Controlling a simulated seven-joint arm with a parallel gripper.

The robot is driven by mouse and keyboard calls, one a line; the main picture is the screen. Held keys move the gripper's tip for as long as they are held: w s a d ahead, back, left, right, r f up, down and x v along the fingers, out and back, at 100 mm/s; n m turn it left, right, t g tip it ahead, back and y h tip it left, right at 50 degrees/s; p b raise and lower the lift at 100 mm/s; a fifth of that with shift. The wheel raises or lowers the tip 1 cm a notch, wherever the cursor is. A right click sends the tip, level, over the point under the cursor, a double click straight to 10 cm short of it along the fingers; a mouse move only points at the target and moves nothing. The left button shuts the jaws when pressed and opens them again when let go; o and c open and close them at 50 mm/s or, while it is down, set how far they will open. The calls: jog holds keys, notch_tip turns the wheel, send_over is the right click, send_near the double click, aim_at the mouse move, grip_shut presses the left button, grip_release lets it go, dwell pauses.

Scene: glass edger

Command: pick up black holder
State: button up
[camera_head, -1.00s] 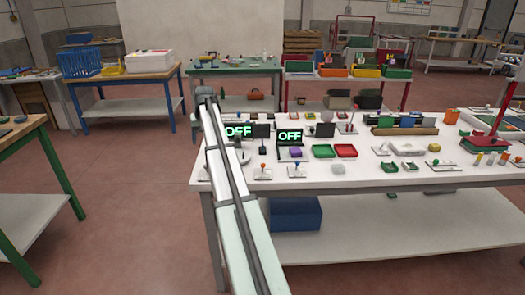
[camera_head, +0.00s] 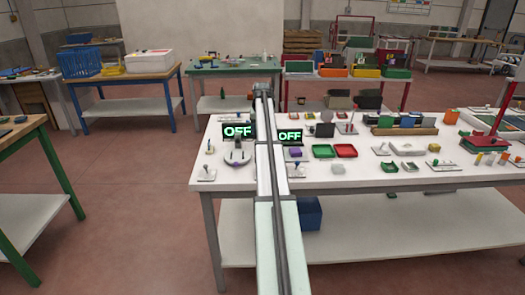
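I cannot surely pick out the black holder. A small dark upright piece (camera_head: 325,130) stands on the white table (camera_head: 420,178), right of the right-hand "OFF" display (camera_head: 290,136). It may be the holder, but it is too small to tell. My arm crosses the left part of this table and hides a strip of it. My gripper (camera_head: 263,90) is at the far end of the arm, seen from behind, beyond the two displays. Its fingers do not show clearly, and I see nothing held in it.
A grey round device (camera_head: 238,155) stands before the left-hand "OFF" display (camera_head: 238,130). Green (camera_head: 323,151) and red (camera_head: 345,150) trays lie right of my arm. A red-framed stand (camera_head: 492,135) rises at the far right. A green table (camera_head: 232,68) stands behind. Floor at left is clear.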

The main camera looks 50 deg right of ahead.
jog(key=x, duration=1)
jog(key=shift+s+d+f, duration=0.1)
jog(key=shift+d, duration=0.05)
jog(key=shift+c, duration=0.2)
jog(key=c, duration=1.1)
